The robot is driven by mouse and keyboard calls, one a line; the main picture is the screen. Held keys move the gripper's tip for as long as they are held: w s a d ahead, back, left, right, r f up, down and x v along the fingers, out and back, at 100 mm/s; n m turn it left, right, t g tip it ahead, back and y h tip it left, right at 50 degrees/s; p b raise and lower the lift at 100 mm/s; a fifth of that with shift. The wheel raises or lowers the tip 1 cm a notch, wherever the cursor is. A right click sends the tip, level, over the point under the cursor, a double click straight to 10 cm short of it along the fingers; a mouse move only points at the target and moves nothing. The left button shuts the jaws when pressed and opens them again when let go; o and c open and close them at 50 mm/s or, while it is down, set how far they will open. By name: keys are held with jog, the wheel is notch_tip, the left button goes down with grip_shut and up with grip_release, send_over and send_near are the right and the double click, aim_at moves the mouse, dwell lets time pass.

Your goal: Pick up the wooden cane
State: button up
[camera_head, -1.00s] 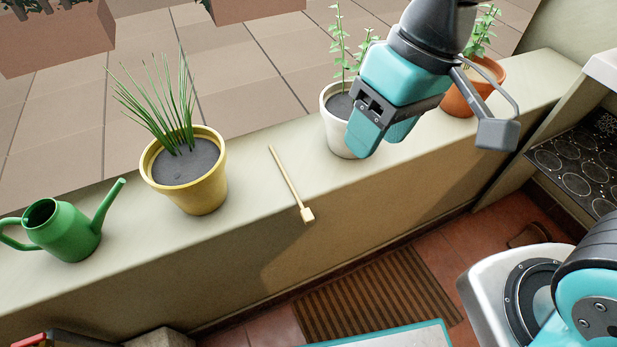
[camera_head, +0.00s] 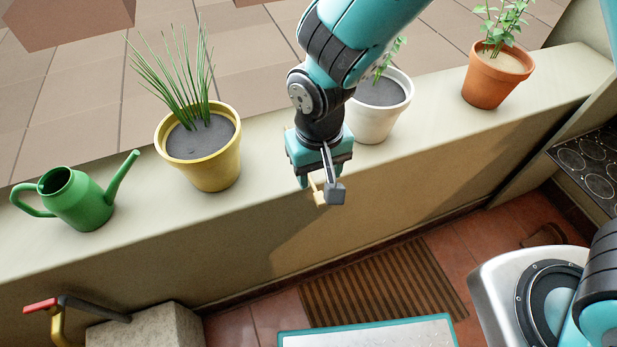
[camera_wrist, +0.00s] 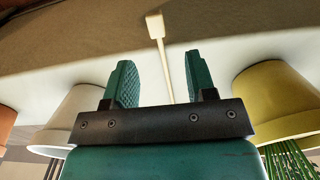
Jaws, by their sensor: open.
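The wooden cane is a thin pale stick with a small block at one end. In the head view only its block end (camera_head: 319,193) shows, past the ledge's front edge; my arm hides the rest. In the wrist view the cane (camera_wrist: 162,50) runs from its block down between my two fingers. My gripper (camera_wrist: 160,75) is open, with one finger on each side of the cane and a gap on both sides. In the head view my gripper (camera_head: 318,178) is over the ledge, between the yellow pot and the white pot.
The ledge (camera_head: 440,140) also holds a green watering can (camera_head: 75,200), a yellow pot (camera_head: 213,165), a white pot (camera_head: 378,118) and a terracotta pot (camera_head: 490,82). The yellow and white pots flank my gripper. A striped mat (camera_head: 385,285) lies on the floor below.

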aim_at(318, 192)
notch_tip(318, 192, down, 7)
jog(key=shift+w+d+r+b, duration=0.1)
jog(key=shift+d+r+b, duration=0.1)
jog(key=shift+b, duration=0.55)
jog(key=shift+c, duration=0.2)
grip_shut()
